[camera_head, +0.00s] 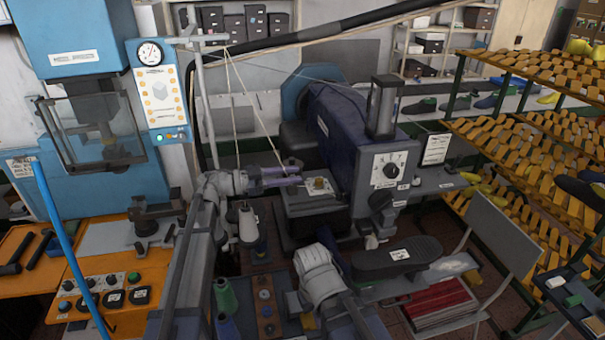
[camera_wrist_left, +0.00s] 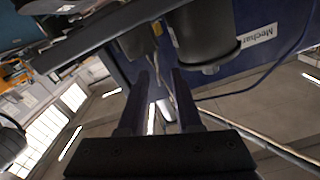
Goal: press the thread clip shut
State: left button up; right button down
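In the left wrist view the fingers of my left gripper (camera_wrist_left: 161,75) stand apart, with a thin pale strand or rod in line with the gap. A small yellowish piece (camera_head: 318,184) sits on the machine's work plate, just right of the fingertips. I cannot make out the thread clip for certain. My right arm (camera_head: 318,270) is at the bottom centre; its fingers cannot be made out.
A thread (camera_head: 236,82) runs from the stand down towards the left fingers. A white thread cone (camera_head: 248,225) stands below my left wrist. A green spool (camera_head: 224,297) is lower left. A dark cylinder (camera_wrist_left: 203,35) hangs close above the fingers. A shoe rack (camera_head: 500,145) is at right.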

pick_arm(q)
jog(key=shift+w+d, duration=0.15)
jog(key=shift+d, duration=0.75)
jog(key=shift+w+d, duration=0.15)
jog(key=shift+d, duration=0.75)
grip_shut()
